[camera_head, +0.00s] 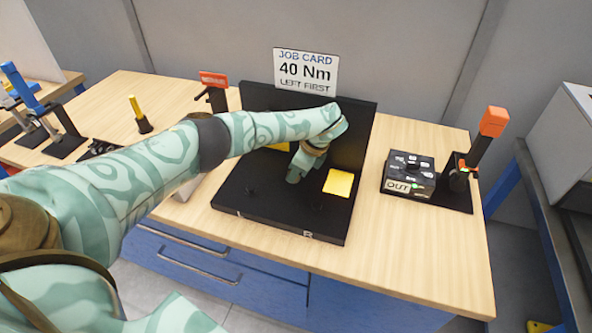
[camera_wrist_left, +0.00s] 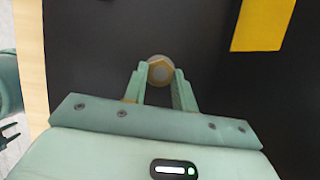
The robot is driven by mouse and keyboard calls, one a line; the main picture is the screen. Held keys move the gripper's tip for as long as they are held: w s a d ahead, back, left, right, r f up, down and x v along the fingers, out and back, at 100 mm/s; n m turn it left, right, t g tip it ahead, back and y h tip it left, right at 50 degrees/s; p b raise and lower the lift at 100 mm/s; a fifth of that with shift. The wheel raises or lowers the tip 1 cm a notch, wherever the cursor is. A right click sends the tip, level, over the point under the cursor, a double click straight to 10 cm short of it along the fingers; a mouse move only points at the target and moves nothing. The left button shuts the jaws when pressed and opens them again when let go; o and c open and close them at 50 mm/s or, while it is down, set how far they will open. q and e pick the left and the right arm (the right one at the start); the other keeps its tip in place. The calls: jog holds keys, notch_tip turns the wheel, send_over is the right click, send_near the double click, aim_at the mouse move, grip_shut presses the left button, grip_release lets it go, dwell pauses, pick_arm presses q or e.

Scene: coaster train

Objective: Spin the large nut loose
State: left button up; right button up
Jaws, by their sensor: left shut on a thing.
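My right gripper is not in view.
A yellow square (camera_head: 340,183) lies on the board to the right of the gripper. A job card (camera_head: 306,71) reading 40 Nm, LEFT FIRST stands behind. A black box marked OUT (camera_head: 397,186) and an orange-topped post (camera_head: 493,122) stand right. The bench front (camera_head: 400,268) is clear.

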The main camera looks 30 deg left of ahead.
pick_arm(q)
jog(key=shift+f, duration=0.1)
dwell(0.3)
jog(key=o, duration=1)
jog(key=p+v, duration=0.2)
jog(key=v, duration=1.4)
jog(key=shift+w, duration=0.25)
